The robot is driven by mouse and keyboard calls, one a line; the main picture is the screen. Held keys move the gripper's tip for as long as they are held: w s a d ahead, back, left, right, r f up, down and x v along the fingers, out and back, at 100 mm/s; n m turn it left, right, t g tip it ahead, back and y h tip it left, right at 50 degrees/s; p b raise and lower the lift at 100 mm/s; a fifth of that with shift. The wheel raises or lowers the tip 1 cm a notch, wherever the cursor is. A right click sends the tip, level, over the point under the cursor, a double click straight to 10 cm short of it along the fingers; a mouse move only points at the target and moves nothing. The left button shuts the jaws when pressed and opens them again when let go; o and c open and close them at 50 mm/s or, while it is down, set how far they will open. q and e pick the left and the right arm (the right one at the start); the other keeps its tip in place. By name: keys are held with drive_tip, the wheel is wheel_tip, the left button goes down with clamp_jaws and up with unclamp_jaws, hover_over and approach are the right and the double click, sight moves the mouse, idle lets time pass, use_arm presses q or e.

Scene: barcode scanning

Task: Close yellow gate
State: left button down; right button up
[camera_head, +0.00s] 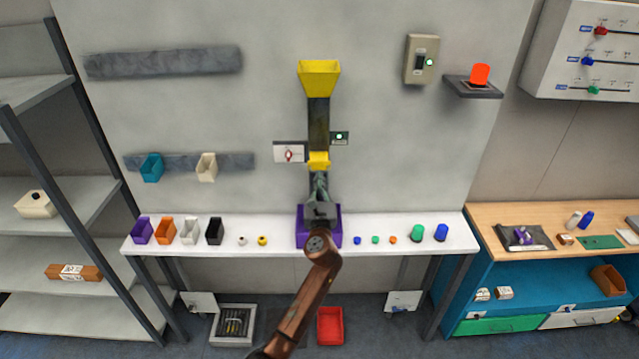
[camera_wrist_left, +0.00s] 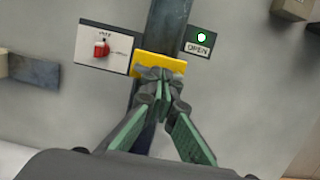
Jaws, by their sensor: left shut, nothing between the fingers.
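The yellow gate (camera_head: 319,160) sits on the dark vertical chute (camera_head: 318,122) on the wall, below the yellow funnel (camera_head: 319,77). It also shows in the left wrist view (camera_wrist_left: 165,63). A small sign to its right (camera_wrist_left: 199,44) has a green light and reads OPEN. My left gripper (camera_head: 319,178) is shut and empty, with its fingertips at the gate's lower edge; in the left wrist view the fingertips (camera_wrist_left: 160,73) overlap the gate. I cannot tell whether they touch it. My right gripper is not in view.
A panel with a red switch (camera_wrist_left: 101,49) is left of the gate. A purple bin (camera_head: 301,238) stands below the chute, partly behind my left arm. Several small bins and coloured parts line the white table (camera_head: 275,228).

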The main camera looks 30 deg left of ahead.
sight(319, 168)
use_arm(q)
drive_tip(key=x, duration=0.3)
drive_tip(key=f+b+x, duration=0.1)
drive_tip(key=x, duration=0.2)
drive_tip(key=shift+w+a+f, duration=0.2)
drive_tip(key=shift+s+r, duration=0.1)
drive_tip(key=shift+r, duration=0.2)
